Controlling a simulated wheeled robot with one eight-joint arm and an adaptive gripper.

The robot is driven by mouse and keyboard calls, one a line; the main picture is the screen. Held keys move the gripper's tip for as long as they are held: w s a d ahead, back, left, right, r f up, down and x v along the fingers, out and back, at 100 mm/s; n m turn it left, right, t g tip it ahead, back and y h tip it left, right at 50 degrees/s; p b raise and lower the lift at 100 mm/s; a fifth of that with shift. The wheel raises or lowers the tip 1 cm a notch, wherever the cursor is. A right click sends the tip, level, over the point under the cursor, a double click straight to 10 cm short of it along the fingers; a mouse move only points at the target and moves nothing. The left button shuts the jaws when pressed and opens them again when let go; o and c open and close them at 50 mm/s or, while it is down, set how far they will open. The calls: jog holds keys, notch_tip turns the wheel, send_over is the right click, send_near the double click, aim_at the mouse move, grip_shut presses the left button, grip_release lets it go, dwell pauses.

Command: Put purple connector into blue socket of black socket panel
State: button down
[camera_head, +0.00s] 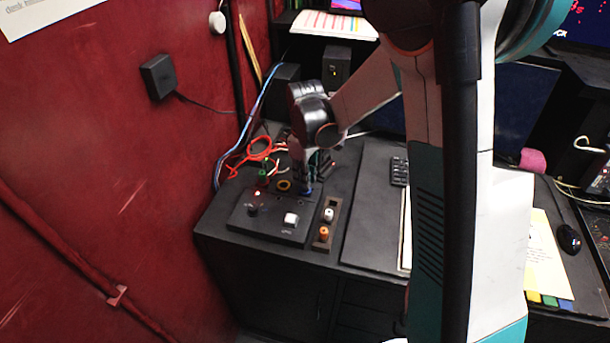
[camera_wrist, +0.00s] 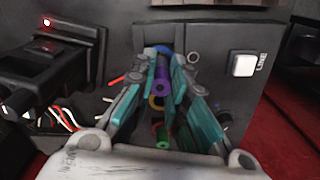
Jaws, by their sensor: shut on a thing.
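The black socket panel (camera_head: 268,223) lies on the black cabinet top and also fills the middle of the wrist view (camera_wrist: 212,75). The purple connector (camera_wrist: 162,76) is between the teal fingers of my gripper (camera_wrist: 165,88), which is shut on it. The blue socket (camera_wrist: 160,49) shows as a ring just beyond the purple connector; I cannot tell how far the connector is in it. In the head view, my gripper (camera_head: 310,175) points down over the panel's back right corner, with the blue socket (camera_head: 307,191) at its tips. The purple connector is mostly hidden there.
On the panel are a yellow socket ring (camera_head: 284,185), a green connector (camera_head: 262,177) and a white button (camera_head: 291,219). A narrow holder (camera_head: 333,234) with a white and an orange connector (camera_head: 324,233) stands at the right. Red cable loops (camera_head: 260,148) lie behind, near the red wall.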

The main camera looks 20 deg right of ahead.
jog(key=shift+f+b, duration=1.05)
jog(key=shift+f, duration=0.15)
dwell(0.7)
dwell(0.4)
jog(key=c, duration=1.3)
grip_release()
jog(key=shift+c, duration=0.2)
jog(key=shift+r, duration=0.15)
jog(key=shift+r+p, duration=2.15)
jog(key=shift+r, duration=1.25)
